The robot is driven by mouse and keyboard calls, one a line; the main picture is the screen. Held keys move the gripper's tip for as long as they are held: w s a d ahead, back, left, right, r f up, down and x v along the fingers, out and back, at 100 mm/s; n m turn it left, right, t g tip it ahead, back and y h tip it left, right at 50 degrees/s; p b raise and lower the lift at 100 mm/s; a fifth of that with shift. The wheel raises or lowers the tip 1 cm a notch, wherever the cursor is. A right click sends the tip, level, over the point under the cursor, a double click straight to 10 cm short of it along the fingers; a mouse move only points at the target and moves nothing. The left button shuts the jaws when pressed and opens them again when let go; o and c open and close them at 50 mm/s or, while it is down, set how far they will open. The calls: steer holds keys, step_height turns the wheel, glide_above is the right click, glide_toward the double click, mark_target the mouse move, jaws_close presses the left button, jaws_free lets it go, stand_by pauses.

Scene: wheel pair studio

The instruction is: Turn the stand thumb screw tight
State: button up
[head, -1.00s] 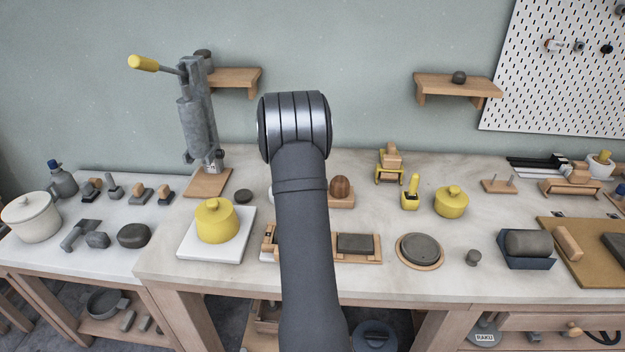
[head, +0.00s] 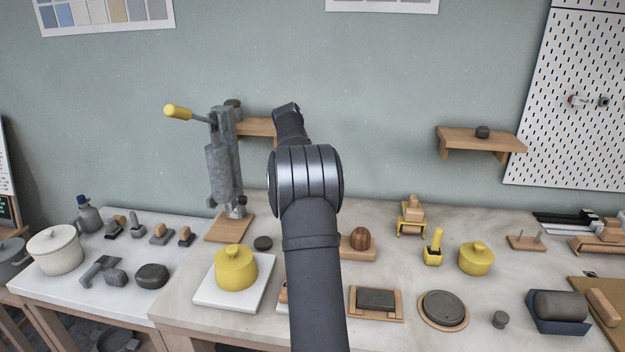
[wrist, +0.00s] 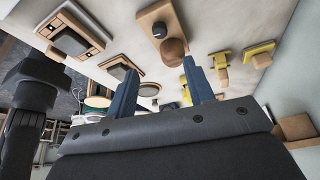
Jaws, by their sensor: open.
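A tall grey press stand (head: 222,160) with a yellow-ended lever rises from a wooden base (head: 230,229) at the back left of the bench in the head view. A small dark knob-like part (head: 240,200) shows low on its column, but I cannot tell whether it is the thumb screw. My gripper shows in the wrist view (wrist: 160,88), with two blue fingers apart and nothing between them. It is hidden behind my arm in the head view. It points over the bench, apart from the stand, which I cannot make out in the wrist view.
A yellow lidded pot (head: 236,268) on a white slab stands in front of the stand. A dark puck (head: 263,243) lies close by. A ribbed brown ball (head: 361,237) sits on a wooden block right of my arm. A wall shelf (head: 259,127) is behind the stand.

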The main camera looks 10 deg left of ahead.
steer(key=shift+v, duration=1.5)
steer(key=shift+f, duration=0.15)
steer(key=x, duration=1.7)
steer(key=shift+d+f, duration=0.1)
steer(key=shift+d, duration=0.05)
